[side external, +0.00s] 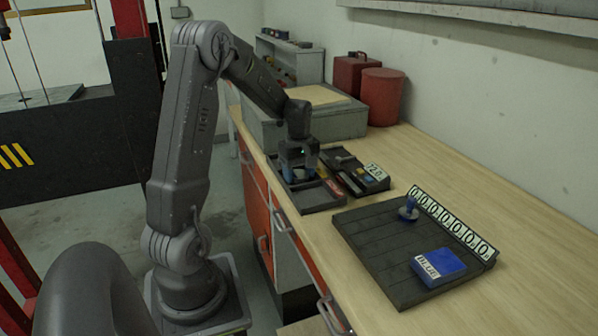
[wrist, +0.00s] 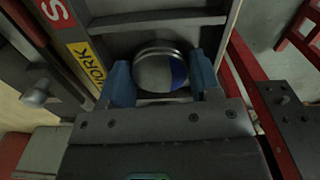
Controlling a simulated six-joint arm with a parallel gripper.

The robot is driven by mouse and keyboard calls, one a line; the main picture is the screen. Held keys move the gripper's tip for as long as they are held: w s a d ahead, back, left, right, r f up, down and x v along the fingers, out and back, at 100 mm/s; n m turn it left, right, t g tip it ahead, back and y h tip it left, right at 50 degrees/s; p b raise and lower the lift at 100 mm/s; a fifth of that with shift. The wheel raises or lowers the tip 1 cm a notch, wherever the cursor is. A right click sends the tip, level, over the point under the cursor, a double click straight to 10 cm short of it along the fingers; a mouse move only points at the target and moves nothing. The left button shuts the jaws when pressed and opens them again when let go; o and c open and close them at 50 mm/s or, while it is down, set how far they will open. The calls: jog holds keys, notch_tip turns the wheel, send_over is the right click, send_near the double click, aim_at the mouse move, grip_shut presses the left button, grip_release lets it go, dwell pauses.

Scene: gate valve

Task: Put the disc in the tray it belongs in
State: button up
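The disc (wrist: 158,70), round with a grey face, a metallic rim and a blue patch on its right, sits between the two blue fingers of my gripper (wrist: 161,75) in the wrist view. The fingers meet its edges on both sides, with no clear gap. In the side view my gripper (side external: 299,172) points down over the far part of a dark two-compartment tray (side external: 318,197); the disc is hard to make out there. The tray's wall (wrist: 155,20) shows beyond the disc in the wrist view. Whether the disc touches the tray floor cannot be told.
A yellow WORK label (wrist: 88,66) is beside the disc. A dark slatted board (side external: 385,245) carries a blue block (side external: 438,267) and a blue knob (side external: 408,209).

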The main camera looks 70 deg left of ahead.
aim_at(299, 174)
jog(key=shift+o, duration=0.8)
notch_tip(299, 174, up, 12)
jog(key=s+d+r+m+t+y, duration=0.15)
jog(key=d+m, duration=0.25)
jog(key=d, duration=0.4)
jog(key=d+r+m+t+h, duration=0.1)
jog(key=d+r+m, duration=0.25)
jog(key=d, duration=0.35)
jog(key=s+d+f+m+t, duration=0.3)
jog(key=s+d+m, duration=0.7)
jog(key=d, duration=0.4)
jog(key=shift+m, duration=0.85)
jog(key=shift+d, duration=0.1)
